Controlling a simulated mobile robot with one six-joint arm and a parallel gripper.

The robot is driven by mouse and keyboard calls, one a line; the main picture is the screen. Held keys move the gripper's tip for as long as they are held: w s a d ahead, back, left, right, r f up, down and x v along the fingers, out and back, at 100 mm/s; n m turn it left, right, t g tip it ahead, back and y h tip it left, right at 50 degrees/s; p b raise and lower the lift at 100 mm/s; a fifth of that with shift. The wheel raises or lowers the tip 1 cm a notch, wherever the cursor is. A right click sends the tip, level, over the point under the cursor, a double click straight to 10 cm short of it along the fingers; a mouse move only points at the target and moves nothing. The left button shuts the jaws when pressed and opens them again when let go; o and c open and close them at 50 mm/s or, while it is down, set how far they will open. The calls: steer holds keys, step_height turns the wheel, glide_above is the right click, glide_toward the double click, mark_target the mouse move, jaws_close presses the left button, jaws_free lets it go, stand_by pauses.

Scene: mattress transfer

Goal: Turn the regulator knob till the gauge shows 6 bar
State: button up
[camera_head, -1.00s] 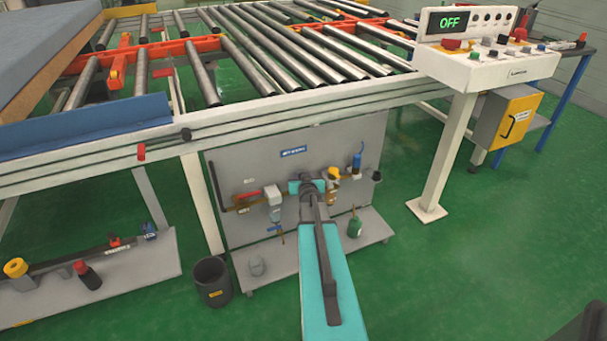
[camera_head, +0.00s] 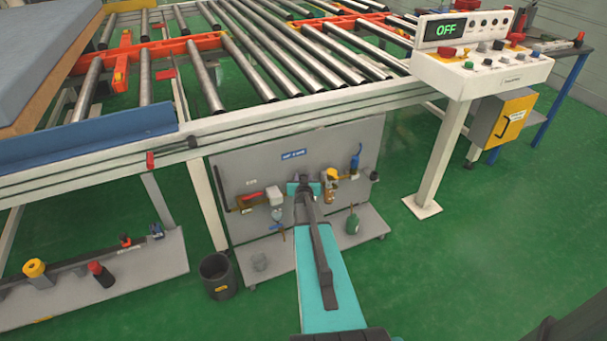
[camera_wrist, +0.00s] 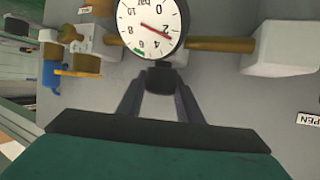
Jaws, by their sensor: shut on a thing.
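The round white gauge (camera_wrist: 150,22), marked in bar, shows at the top of the wrist view, turned nearly upside down and cut by the frame edge. Its red needle points close to the 2, slightly on the 4 side. The dark regulator knob (camera_wrist: 160,78) sits just below the gauge, between the fingers. My gripper (camera_wrist: 160,92) is shut on the knob. In the head view my gripper (camera_head: 304,188) is at the panel under the roller conveyor, where my arm hides the knob and gauge.
The grey panel (camera_head: 245,165) carries brass pipes and white blocks (camera_wrist: 283,48) beside the gripper. A black bin (camera_head: 217,276) stands at lower left. The conveyor frame (camera_head: 250,115) runs above. A control box (camera_head: 480,70) displaying OFF is at right, with open green floor below.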

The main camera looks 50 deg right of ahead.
steer(key=shift+w+d+r+m+h+p, duration=0.2)
steer(key=shift+r+m+h+p, duration=0.3)
steer(key=shift+p, duration=3.65)
steer(key=shift+a+f+g+p, duration=0.1)
steer(key=shift+a+g+p, duration=0.15)
steer(key=shift+p, duration=0.95)
steer(key=shift+s+a+f+p, duration=0.1)
steer(key=shift+s+f+p, duration=0.15)
steer(key=shift+p, duration=0.1)
steer(key=o, duration=1)
steer(key=shift+a, duration=0.1)
steer(key=shift+o, duration=0.2)
